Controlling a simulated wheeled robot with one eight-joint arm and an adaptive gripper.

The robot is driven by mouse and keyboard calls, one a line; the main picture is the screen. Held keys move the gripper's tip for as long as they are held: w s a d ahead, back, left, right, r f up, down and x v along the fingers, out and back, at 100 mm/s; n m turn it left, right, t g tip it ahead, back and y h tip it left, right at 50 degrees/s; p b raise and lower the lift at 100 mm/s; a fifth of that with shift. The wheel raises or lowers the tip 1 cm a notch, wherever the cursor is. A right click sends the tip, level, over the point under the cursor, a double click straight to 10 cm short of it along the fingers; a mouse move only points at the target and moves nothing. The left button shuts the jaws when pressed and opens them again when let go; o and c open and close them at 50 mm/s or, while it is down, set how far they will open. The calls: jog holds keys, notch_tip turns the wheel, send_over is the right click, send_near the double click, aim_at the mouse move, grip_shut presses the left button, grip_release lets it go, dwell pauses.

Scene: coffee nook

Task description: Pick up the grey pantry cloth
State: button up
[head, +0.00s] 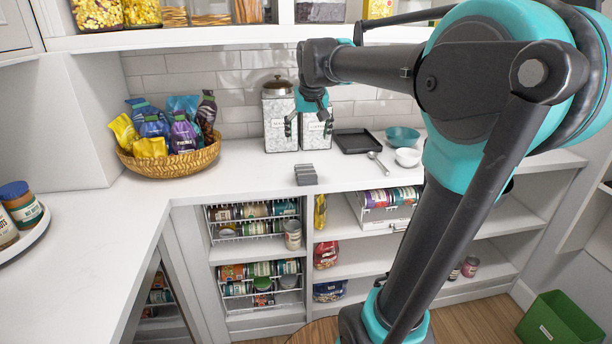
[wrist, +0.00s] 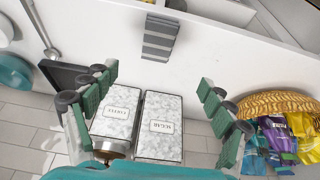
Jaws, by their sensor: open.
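The grey pantry cloth (head: 306,175) lies folded on the white counter near its front edge in the head view. It also shows at the top of the wrist view (wrist: 160,38), with lighter and darker stripes. My gripper (head: 308,122) is above the counter behind the cloth, in front of the canisters. In the wrist view my gripper (wrist: 155,95) has its green-padded fingers spread wide, with nothing between them. The cloth lies beyond the fingertips, apart from them.
Two marbled canisters (head: 280,118) stand at the wall behind my gripper. A black tray (head: 357,141), a spoon (head: 380,162), a white bowl (head: 408,157) and a teal bowl (head: 402,136) are to the right. A wicker basket (head: 170,164) of bags is left. Counter around the cloth is clear.

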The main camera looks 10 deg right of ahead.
send_over(306, 171)
jog(key=s, duration=0.2)
jog(key=f, duration=1)
jog(key=shift+s+a+f, duration=0.1)
jog(key=shift+s+a, duration=0.05)
jog(key=shift+a, duration=0.05)
jog(key=x, duration=0.4)
jog(key=shift+w+d+f, duration=0.2)
jog(key=shift+f, duration=0.05)
jog(key=shift+w+f, duration=0.1)
jog(key=shift+f, duration=0.2)
jog(key=shift+f, duration=0.25)
jog(key=shift+c, duration=0.4)
jog(key=c, duration=1.1)
jog(key=shift+c, duration=0.2)
notch_tip(306, 171, up, 21)
jog(key=shift+f, duration=0.25)
